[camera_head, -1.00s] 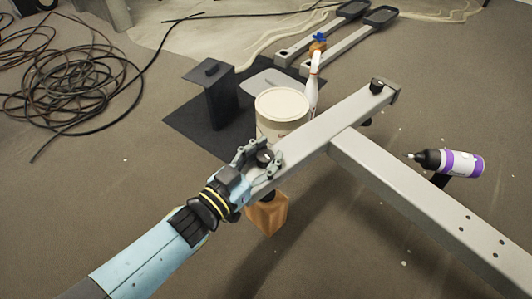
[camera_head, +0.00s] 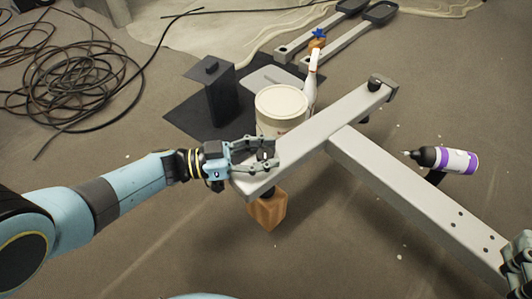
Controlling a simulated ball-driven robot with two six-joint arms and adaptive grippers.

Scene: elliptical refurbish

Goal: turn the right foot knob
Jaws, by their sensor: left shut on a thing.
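A grey T-shaped metal frame (camera_head: 330,128) lies across the middle, its crossbar running from near left to far right. My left gripper (camera_head: 268,154) reaches from the left over the crossbar's near left end. Its fingers are shut on a dark foot knob there, which they mostly hide. A second dark foot knob (camera_head: 376,83) stands on the crossbar's far right end, free of any gripper. My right gripper (camera_head: 518,268) shows only partly at the right edge beside the frame's long beam, and its fingers cannot be made out.
A wooden block (camera_head: 268,211) is under the crossbar's near end. A white tub (camera_head: 281,108) and a spray bottle (camera_head: 311,85) stand just behind the crossbar. A purple-labelled bottle (camera_head: 455,160) is right of the beam. Coiled cable (camera_head: 70,75) lies at the far left.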

